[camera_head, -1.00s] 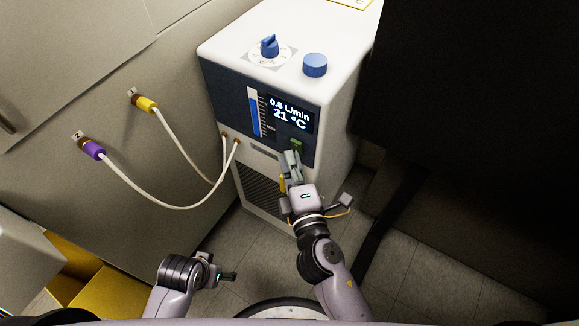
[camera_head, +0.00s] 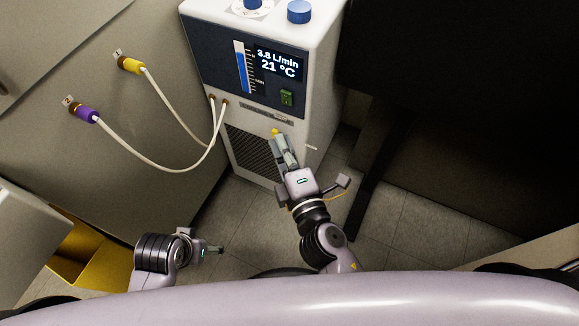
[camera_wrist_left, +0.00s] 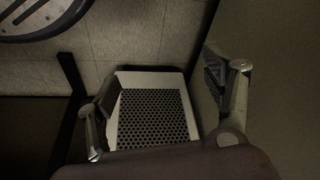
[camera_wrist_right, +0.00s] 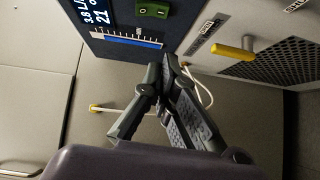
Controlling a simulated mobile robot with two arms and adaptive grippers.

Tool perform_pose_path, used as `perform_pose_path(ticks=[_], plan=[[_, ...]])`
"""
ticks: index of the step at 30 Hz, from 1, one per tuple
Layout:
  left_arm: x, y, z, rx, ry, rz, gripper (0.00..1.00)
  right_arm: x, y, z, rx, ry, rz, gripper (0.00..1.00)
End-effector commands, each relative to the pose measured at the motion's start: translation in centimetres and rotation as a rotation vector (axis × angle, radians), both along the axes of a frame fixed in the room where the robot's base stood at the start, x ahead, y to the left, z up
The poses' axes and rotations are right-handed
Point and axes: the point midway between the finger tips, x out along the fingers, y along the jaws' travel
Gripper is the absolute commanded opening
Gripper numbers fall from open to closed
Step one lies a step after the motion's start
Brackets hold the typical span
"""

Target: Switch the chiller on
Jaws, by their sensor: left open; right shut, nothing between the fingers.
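The chiller (camera_head: 325,85) is a white box with a dark blue front panel. Its lit display (camera_head: 277,63) reads 3.8 L/min and 21 °C. The green rocker switch (camera_head: 287,97) sits below the display; it also shows in the right wrist view (camera_wrist_right: 153,9). My right gripper (camera_head: 280,141) is shut and empty, in front of the chiller's lower front, below the switch and apart from it. Its shut fingers also show in the right wrist view (camera_wrist_right: 166,75). My left gripper (camera_head: 216,250) is open and empty, low over the floor; its fingers are spread in the left wrist view (camera_wrist_left: 165,115).
A yellow handle (camera_wrist_right: 233,53) sticks out of the chiller front near the right fingertips. Two white hoses run from the chiller to yellow (camera_head: 131,65) and purple (camera_head: 87,114) connectors on the cabinet. A blue knob (camera_head: 299,12) is on top. Floor (camera_head: 420,220) is clear at right.

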Motion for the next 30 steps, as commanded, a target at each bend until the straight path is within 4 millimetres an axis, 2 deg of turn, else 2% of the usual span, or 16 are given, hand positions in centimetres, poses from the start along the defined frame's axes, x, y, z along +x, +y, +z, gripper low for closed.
perform_pose_path(ticks=[6,12,18,30], plan=[[-0.6,0.2,3.5,0.0,-0.021,0.002,0.75,-2.7,-0.8,-0.5,0.001,0.002,-0.001,0.0],[-1.3,0.3,5.2,-0.001,-0.03,0.003,0.75,-4.4,-1.2,-0.6,0.002,0.002,-0.001,0.0],[-1.6,0.3,5.9,-0.001,-0.031,0.005,0.75,-4.9,-1.4,-0.5,0.0,0.001,0.0,0.0],[-1.6,0.3,5.9,-0.001,-0.031,0.005,0.75,-4.9,-1.4,-0.4,0.0,0.0,0.0,0.0]])
